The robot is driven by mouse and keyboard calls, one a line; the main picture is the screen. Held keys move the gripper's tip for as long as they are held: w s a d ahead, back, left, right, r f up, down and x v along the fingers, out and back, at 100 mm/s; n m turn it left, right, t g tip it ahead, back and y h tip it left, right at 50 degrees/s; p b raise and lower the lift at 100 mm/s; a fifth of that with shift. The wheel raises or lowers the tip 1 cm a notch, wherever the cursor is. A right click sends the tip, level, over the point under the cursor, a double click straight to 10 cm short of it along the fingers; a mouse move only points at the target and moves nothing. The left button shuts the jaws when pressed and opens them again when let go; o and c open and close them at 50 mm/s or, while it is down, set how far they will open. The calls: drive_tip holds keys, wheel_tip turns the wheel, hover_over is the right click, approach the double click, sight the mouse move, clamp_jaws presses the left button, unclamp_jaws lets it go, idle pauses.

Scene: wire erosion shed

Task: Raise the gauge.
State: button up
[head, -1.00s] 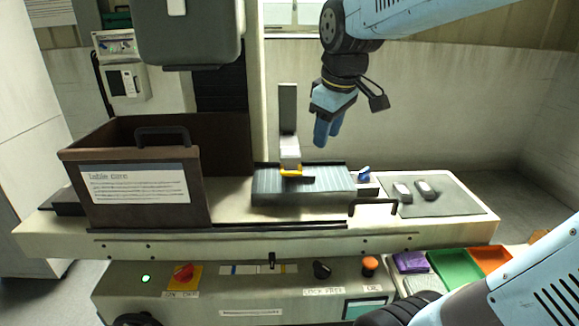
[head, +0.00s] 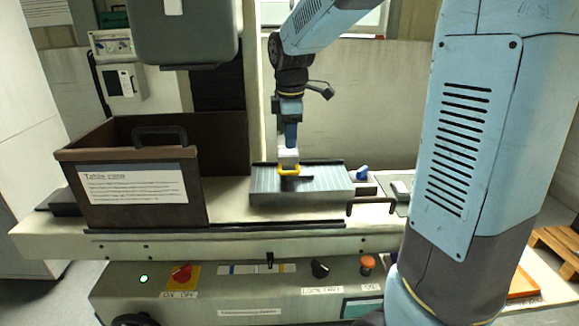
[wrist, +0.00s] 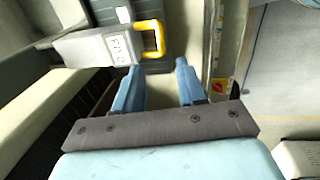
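The gauge, a pale grey block with a yellow loop at its front, stands on the ribbed grey plate (head: 320,192) of the machine table. I take this block (head: 288,157) to be the gauge; a dark upright bar behind it is now mostly hidden by my arm. My gripper (head: 291,146) points down right above the block in the head view. In the wrist view, my gripper (wrist: 157,65) is open, with nothing between its two blue fingers. The gauge (wrist: 95,47) lies beyond the fingertips, mostly to the left, its yellow loop near the gap. I cannot tell whether a finger touches it.
A brown open box (head: 185,215) with a black handle stands left of the plate. A blue knob (head: 362,172) sits at the plate's right end. A black handle (head: 371,203) is at the table's front edge. The grey machine head (head: 182,38) hangs at upper left.

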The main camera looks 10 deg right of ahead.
sight(289, 165)
drive_tip(key=f, duration=0.3)
drive_tip(key=w+f, duration=0.1)
drive_tip(key=f, duration=0.6)
drive_tip(key=shift+w+d+f, duration=0.15)
drive_tip(key=shift+w+f, duration=0.1)
drive_tip(key=shift+w, duration=0.1)
drive_tip(key=shift+c, duration=0.2)
clamp_jaws()
